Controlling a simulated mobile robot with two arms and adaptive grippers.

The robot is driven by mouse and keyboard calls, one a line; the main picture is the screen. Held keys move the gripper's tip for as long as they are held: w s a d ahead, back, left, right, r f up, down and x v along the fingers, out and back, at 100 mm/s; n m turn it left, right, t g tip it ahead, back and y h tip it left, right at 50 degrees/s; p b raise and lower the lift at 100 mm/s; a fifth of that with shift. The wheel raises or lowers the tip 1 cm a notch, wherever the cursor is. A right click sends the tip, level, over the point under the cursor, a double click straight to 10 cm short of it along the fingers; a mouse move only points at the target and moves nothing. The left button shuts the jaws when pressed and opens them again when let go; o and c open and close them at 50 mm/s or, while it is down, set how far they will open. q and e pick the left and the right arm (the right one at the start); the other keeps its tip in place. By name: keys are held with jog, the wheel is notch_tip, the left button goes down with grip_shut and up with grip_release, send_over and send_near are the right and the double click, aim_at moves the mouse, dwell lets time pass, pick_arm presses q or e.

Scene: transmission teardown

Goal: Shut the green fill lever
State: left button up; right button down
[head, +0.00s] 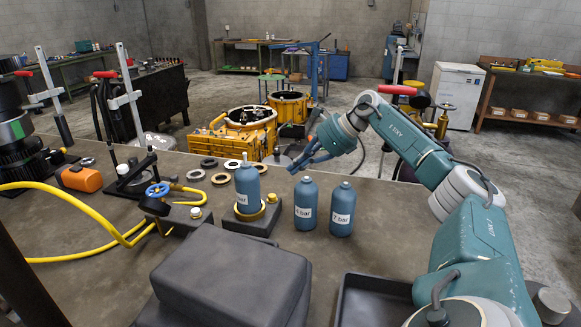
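I cannot make out a green fill lever in the head view. The bench holds a small valve with a blue handwheel (157,190) and a yellow hose (110,232) running to the left. Right of it, a blue bottle (247,182) stands upright in a brass ring on a dark block. Two more blue bottles, one labelled 4 bar (306,205) and one 7 bar (342,212), stand to its right. My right gripper (299,164) hangs beyond the bottles, apart from them, pointing left and down. Whether its fingers are open is unclear. My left gripper is out of view.
Several rings (221,178) lie near the bench's far edge. An orange part (80,178) and a machine with a green band (18,128) are at left. A black tray (362,300) sits at front right. Yellow housings (250,135) stand beyond the bench.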

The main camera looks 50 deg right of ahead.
jog(key=x, duration=0.2)
jog(key=p+x, duration=0.1)
jog(key=x, duration=0.2)
jog(key=p+x, duration=0.1)
jog(key=x, duration=0.1)
jog(key=shift+w+a, duration=0.15)
jog(key=shift+a, duration=0.2)
jog(key=shift+w+a+p, duration=0.2)
jog(key=shift+w+p, duration=0.25)
jog(key=shift+w, duration=0.15)
jog(key=shift+w+a+p, duration=0.25)
jog(key=shift+w+p, duration=0.15)
jog(key=shift+w, duration=0.2)
jog(key=shift+w+a, duration=0.35)
jog(key=shift+w, duration=0.2)
jog(key=shift+f, duration=0.1)
